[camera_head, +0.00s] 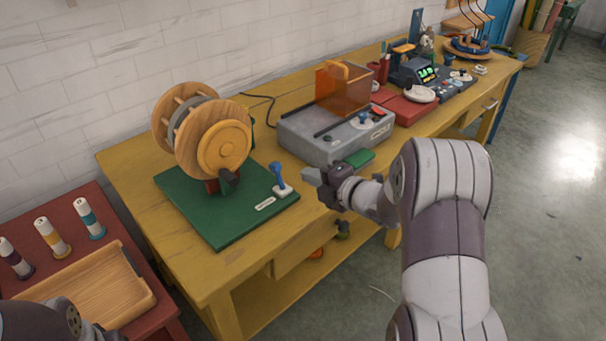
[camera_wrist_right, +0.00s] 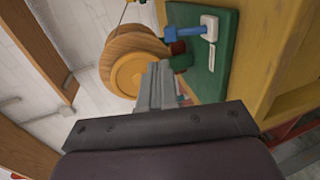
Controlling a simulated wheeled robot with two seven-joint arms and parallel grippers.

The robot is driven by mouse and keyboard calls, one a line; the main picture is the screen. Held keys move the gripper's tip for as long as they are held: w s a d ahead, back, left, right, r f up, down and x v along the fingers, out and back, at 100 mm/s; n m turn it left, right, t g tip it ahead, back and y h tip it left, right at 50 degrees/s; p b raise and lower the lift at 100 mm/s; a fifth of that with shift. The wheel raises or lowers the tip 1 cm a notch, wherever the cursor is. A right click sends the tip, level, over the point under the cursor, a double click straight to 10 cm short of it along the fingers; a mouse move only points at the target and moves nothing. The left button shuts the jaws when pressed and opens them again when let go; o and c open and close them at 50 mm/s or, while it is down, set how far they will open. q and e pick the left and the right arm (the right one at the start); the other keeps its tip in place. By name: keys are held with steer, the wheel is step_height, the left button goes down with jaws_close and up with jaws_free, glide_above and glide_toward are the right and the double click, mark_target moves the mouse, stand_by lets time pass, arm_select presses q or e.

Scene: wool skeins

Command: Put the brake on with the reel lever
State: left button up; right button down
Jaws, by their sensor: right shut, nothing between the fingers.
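The wooden reel (camera_head: 222,145) stands on a green base board (camera_head: 220,232) on the workbench, and it also shows in the wrist view (camera_wrist_right: 128,72). The blue reel lever (camera_head: 277,174) stands up from a small white plate (camera_head: 284,191) at the right corner of the board. In the wrist view the blue lever (camera_wrist_right: 184,32) is clear of the fingers. My right gripper (camera_head: 312,178) is shut and empty, a short way right of the lever and apart from it. Its fingers also show in the wrist view (camera_wrist_right: 157,85). My left gripper is out of view; only part of my left arm shows.
A grey machine with an orange guard (camera_head: 346,90) stands just behind my right gripper. Red trays and a display unit (camera_head: 418,73) lie farther along the bench. A red side table with thread spools (camera_head: 50,238) and a wooden tray (camera_head: 85,290) is at lower left.

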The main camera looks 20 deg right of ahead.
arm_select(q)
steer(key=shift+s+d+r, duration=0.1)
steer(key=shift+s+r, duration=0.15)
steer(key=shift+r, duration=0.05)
arm_select(e)
steer(key=v, duration=0.5)
steer(key=shift+w+r, duration=0.15)
steer(key=shift+r, duration=0.25)
